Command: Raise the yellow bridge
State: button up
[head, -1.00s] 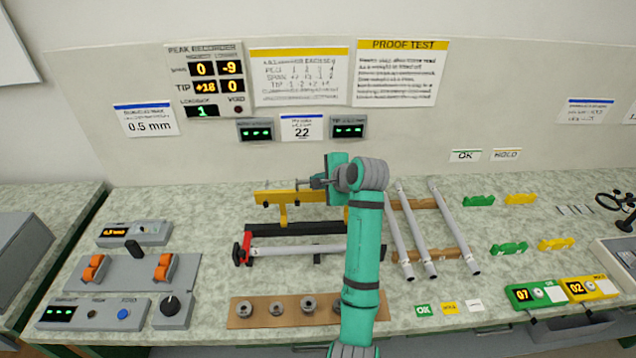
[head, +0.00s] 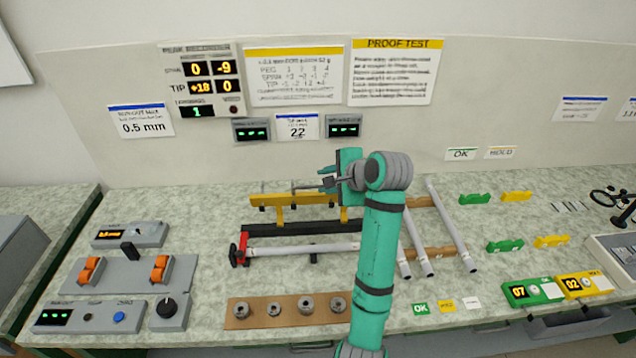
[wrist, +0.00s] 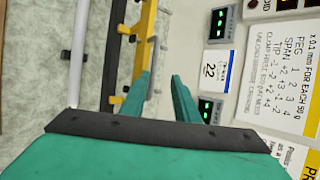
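The yellow bridge (head: 298,199) is a long yellow bar on yellow uprights, standing over a black base (head: 300,229) at the back middle of the bench. It also shows in the wrist view (wrist: 143,60), running up the picture. My gripper (head: 322,178) is at the bar's right part, slightly above it in the head view. In the wrist view its two green fingers (wrist: 163,82) are apart with nothing seen between them, and the bar lies beside and beyond the left finger. My arm hides the bridge's right end in the head view.
A pale rod (head: 300,248) lies in a red-ended rack in front of the bridge. More pale rods (head: 450,225) rest on wooden supports to the right. A wooden board (head: 256,311) with several metal weights lies in front. Display boxes (head: 252,130) are on the wall behind.

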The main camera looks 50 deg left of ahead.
jog(key=shift+v, duration=1.4)
jog(key=shift+w, duration=0.1)
